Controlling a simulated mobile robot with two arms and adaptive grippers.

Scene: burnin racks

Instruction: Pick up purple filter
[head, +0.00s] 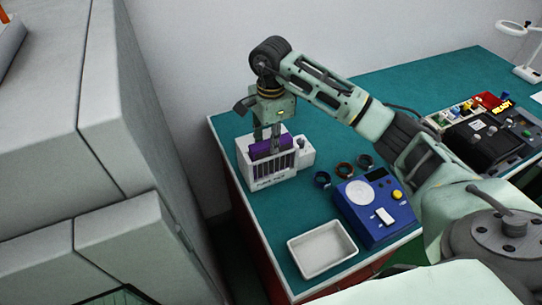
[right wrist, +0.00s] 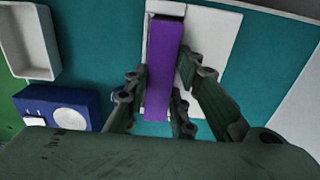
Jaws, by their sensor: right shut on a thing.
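The purple filter (head: 264,148) shows in the head view in the top of a white slotted holder (head: 262,180) at the left end of the teal table. In the right wrist view the purple filter (right wrist: 163,65) is a long upright bar between the fingers. My right gripper (head: 275,133) points down over the holder and is shut on the filter. In the right wrist view its fingers (right wrist: 160,95) lie on both sides of the filter. The filter's lower part is hidden; I cannot tell how deep it sits in the holder. My left gripper is not in view.
A white tray (head: 297,247) lies at the table's front. A blue device (head: 368,224) with a round pad and yellow knob stands right of it. Several dark rings (head: 344,169) lie behind the device. A black device (head: 486,138) and small coloured parts stand farther right. A grey cabinet (head: 45,120) is at left.

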